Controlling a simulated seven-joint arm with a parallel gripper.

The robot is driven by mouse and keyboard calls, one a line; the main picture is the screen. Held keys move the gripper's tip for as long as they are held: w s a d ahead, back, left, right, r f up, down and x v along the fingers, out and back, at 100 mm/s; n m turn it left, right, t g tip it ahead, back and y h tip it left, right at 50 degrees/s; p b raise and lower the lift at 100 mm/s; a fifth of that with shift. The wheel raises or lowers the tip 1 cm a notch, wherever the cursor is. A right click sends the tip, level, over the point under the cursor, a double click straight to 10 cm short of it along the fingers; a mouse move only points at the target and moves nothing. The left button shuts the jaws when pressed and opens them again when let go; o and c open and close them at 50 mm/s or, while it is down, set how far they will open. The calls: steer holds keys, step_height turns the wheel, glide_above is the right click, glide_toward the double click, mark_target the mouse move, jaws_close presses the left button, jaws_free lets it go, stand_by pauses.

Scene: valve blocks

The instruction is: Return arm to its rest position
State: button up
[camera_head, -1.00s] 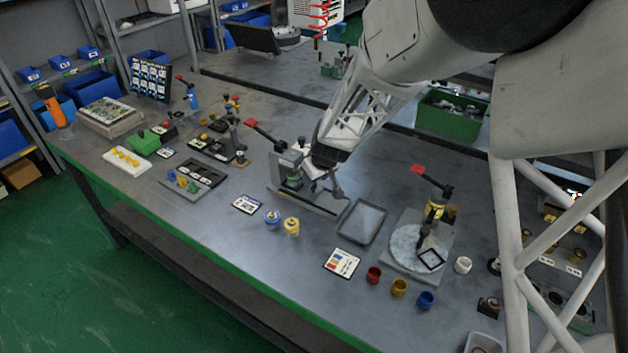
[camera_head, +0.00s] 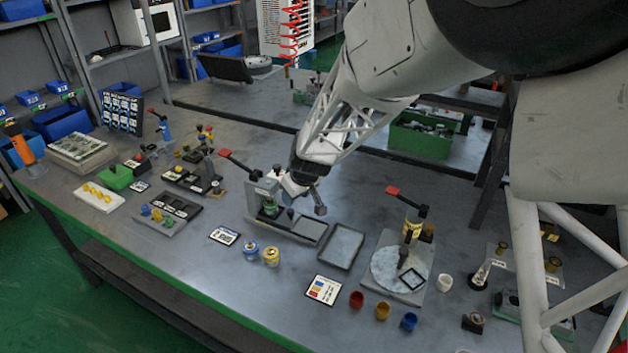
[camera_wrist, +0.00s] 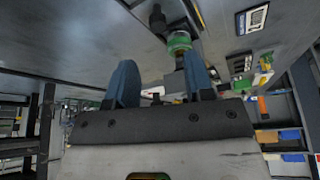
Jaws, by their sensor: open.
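My gripper (camera_head: 306,208) hangs at the end of my arm over the middle of the bench. It is beside and above a grey fixture (camera_head: 312,230) with a green valve block (camera_head: 270,207). In the wrist view its two blue fingers (camera_wrist: 160,80) stand wide apart with nothing gripped between them. The green valve block (camera_wrist: 179,42) shows beyond the right finger there, apparently apart from it. The exact gap between gripper and fixture is hard to tell.
A red-handled lever (camera_head: 225,153) rises just left of the gripper. A grey tray (camera_head: 342,247) and a round plate (camera_head: 385,265) with another red-handled lever (camera_head: 393,190) stand to the right. Two small jars (camera_head: 271,257) and several colored cups (camera_head: 382,310) stand in front.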

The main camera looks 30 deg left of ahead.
steer(key=s+d+r+m, duration=0.15)
steer(key=d+r, duration=0.35)
steer(key=d, duration=0.6)
steer(key=s+d+r+m+t+h, duration=0.1)
steer(key=d+r+m, duration=0.3)
steer(key=d, duration=0.6)
steer(key=s+d+r+m, duration=0.1)
steer(key=s+d+r, duration=0.1)
steer(key=d+r, duration=0.7)
steer(key=s+d+m+h, duration=0.3)
steer(key=s+d+m, duration=0.4)
steer(key=s+d, duration=1.5)
steer(key=d, duration=0.4)
steer(key=shift+r, duration=0.4)
